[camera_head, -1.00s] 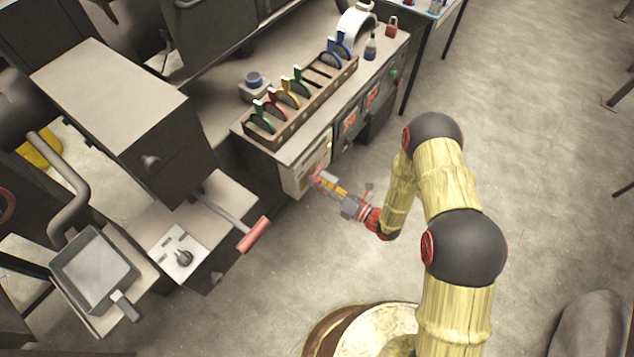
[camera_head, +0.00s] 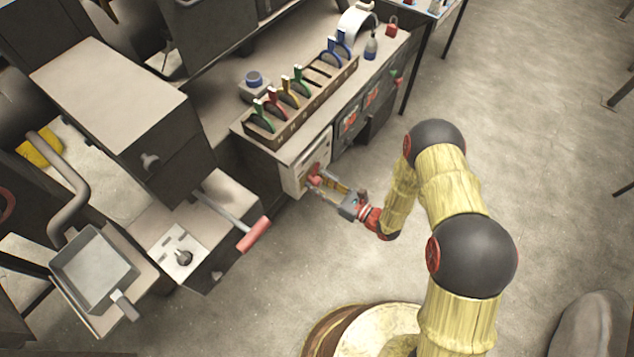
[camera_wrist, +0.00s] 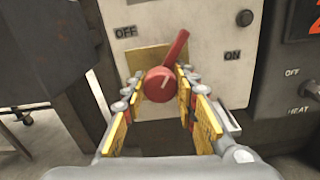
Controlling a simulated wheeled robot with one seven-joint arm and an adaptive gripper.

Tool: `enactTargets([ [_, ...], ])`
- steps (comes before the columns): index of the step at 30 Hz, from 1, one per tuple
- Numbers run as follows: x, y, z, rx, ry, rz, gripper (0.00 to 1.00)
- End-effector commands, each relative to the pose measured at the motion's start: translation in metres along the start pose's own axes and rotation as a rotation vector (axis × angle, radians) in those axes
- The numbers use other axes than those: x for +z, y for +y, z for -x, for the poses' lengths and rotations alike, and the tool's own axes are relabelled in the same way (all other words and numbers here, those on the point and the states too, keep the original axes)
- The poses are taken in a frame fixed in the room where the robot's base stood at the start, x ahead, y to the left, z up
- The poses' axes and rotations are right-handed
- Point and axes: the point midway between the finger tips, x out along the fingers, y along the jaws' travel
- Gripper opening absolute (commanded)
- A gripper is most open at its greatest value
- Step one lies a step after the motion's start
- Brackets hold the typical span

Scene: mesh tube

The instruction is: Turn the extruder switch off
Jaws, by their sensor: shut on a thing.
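The extruder switch is a red rotary handle (camera_wrist: 162,82) on a pale panel (camera_wrist: 206,25) marked OFF at upper left and ON at right. In the wrist view its lever tilts up and to the right from the round hub, between the two labels. My gripper (camera_wrist: 160,92) has its yellow-padded fingers on both sides of the red hub and is shut on it. In the head view my gripper (camera_head: 322,184) reaches the panel front, and the red switch (camera_head: 313,175) shows at its fingertips. The fingers hide parts of the hub's sides.
A neighbouring dark panel (camera_wrist: 292,95) at right carries OFF and HEAT labels. A rack (camera_head: 300,105) of coloured-handled tools stands on the bench above. A red-handled lever (camera_head: 253,235) sticks out left of my gripper. Open floor (camera_head: 540,150) lies to the right.

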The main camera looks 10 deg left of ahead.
Motion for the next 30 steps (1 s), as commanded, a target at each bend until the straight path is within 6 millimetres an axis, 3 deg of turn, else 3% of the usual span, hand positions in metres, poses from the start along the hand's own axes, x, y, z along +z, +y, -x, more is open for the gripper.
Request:
enactTargets([
  [18, 0.0014, -0.0019, -0.0005, -0.004, -0.003, 0.562, 0.03],
  [30, 0.0025, -0.0011, -0.0009, -0.002, -0.005, 0.766, 0.05],
])
